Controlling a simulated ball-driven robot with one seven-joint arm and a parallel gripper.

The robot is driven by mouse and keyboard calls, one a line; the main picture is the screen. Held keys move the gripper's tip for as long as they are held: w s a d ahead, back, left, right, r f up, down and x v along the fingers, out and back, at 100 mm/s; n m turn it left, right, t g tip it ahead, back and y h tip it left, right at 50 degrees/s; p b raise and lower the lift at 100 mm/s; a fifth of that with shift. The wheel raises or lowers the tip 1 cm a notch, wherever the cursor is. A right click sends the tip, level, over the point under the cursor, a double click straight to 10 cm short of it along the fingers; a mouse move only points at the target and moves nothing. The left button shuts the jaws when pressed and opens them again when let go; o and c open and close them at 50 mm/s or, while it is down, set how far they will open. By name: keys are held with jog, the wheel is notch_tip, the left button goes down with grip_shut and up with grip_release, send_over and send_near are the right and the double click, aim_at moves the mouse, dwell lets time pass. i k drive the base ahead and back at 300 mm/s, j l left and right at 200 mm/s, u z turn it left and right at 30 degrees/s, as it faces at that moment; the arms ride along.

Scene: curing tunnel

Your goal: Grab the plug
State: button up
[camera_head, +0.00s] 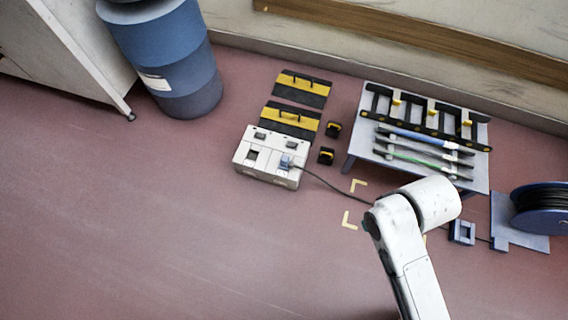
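The plug (286,162) is a small grey-blue block at the right part of the top of a white socket box (267,178) on the floor. It seems to sit in one of the box's sockets. A dark cable (330,184) runs from it to the right and passes behind my white arm. My arm shows at the lower right, some way right of and below the plug. My gripper is not visible, so its opening and anything in it cannot be seen.
A low grey table (363,150) with a black rack and rods stands right of the box. A cable reel (543,210) is at the right edge, a blue barrel (165,60) at upper left. Black-yellow plates (292,118) lie behind the box. The left and front floor is clear.

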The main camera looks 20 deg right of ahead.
aim_at(285, 164)
jog(key=i+j+z, duration=0.1)
jog(key=i+j, duration=0.45)
jog(key=i+j+z, duration=0.1)
jog(key=i+j, duration=0.4)
jog(key=j, duration=0.25)
